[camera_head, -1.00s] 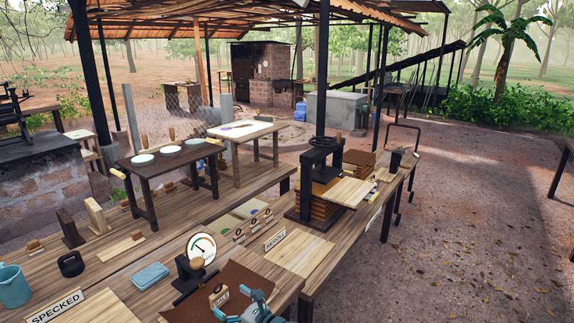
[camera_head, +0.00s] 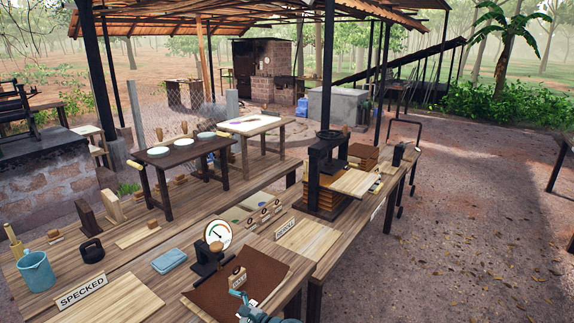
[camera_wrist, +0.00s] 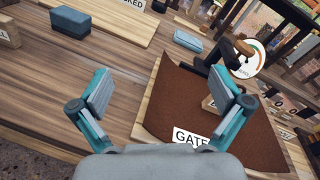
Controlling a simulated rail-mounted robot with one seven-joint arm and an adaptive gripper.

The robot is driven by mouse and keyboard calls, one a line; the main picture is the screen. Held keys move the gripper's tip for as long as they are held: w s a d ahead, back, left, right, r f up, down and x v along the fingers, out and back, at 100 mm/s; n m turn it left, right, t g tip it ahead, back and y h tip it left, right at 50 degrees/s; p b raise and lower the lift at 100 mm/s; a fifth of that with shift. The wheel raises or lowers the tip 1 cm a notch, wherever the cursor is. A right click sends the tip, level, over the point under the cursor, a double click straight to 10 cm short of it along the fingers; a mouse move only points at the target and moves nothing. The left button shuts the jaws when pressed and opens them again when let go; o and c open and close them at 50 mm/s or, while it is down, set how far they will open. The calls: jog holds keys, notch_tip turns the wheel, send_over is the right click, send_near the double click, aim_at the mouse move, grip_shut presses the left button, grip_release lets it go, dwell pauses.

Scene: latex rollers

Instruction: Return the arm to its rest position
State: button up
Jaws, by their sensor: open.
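My gripper (camera_wrist: 163,92) is open and empty in the wrist view, its two fingers wide apart above the wooden bench. In the head view only part of my gripper (camera_head: 262,314) shows at the bottom edge, by the near side of a brown sheet (camera_head: 262,268). The brown sheet (camera_wrist: 175,100) lies beyond and between the fingers in the wrist view. A small wooden block (camera_head: 237,278) and a GATE label (camera_wrist: 190,138) are on the sheet. The rest of my arm is out of view.
A dial gauge (camera_head: 217,233) stands at the sheet's far side. A blue block (camera_head: 169,261), a dark weight (camera_head: 91,250), a SPECKED sign (camera_head: 80,290) and a blue jug (camera_head: 36,271) are on the bench to the left. A screw press (camera_head: 325,175) stands farther back.

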jog(key=s+d+f+n+g+h+b, duration=0.1)
jog(key=s+d+f+n+g+h, duration=0.15)
jog(key=s+f+n, duration=0.4)
jog(key=s+d+f+n+g+h+b, duration=0.1)
jog(key=s+d+f+n+g+h, duration=0.2)
jog(key=f, duration=0.7)
jog(key=s+d+f+n+g+h+b, duration=0.15)
jog(key=s+d+f+n, duration=0.3)
jog(key=f, duration=0.45)
jog(key=s+d+f+n+g+h+b, duration=0.4)
jog(key=s+d+f+g+h+b, duration=0.2)
jog(key=s+d+f, duration=1.7)
jog(key=s+d+g+h, duration=0.1)
jog(key=s+d+h, duration=0.1)
jog(key=shift+s+n+g, duration=0.3)
